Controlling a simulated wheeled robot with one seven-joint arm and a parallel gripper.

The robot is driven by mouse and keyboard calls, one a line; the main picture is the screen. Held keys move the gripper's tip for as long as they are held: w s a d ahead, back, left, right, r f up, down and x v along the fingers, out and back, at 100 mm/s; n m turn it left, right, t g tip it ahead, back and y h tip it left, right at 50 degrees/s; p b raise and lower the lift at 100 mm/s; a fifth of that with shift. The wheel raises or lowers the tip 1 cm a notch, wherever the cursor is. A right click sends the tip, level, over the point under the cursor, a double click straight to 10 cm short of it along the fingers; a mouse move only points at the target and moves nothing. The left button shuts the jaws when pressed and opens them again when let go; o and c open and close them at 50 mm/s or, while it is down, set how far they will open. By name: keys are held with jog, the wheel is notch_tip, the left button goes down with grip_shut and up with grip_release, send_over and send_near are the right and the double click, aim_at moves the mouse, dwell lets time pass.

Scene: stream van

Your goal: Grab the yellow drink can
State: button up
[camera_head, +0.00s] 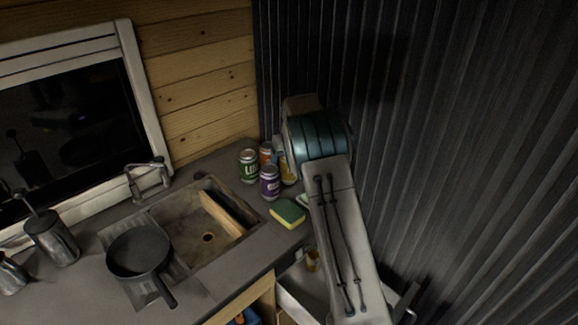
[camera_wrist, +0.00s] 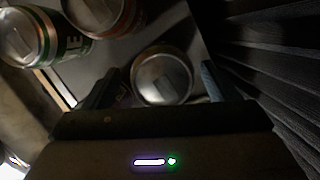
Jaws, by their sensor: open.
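The yellow drink can (camera_head: 288,173) stands at the back right corner of the counter, partly hidden behind my arm and the purple can. In the wrist view, a can with a silver lid (camera_wrist: 162,78) sits between the two fingers of my gripper (camera_wrist: 160,72); from its place it appears to be the yellow one, though its side colour is too dark to tell. The fingers are open, one on each side of the can, and I cannot tell whether they touch it. In the head view, my arm mostly hides the gripper.
A green can (camera_head: 248,166), an orange can (camera_head: 266,153) and a purple can (camera_head: 270,183) stand close by on the left. A sponge (camera_head: 287,214) lies in front. A corrugated wall (camera_head: 440,130) rises close on the right.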

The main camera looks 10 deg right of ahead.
jog(key=shift+p+x, duration=0.35)
jog(key=shift+x, duration=1.3)
jog(key=shift+d, duration=0.15)
jog(key=shift+r, duration=0.1)
jog(key=c, duration=1.3)
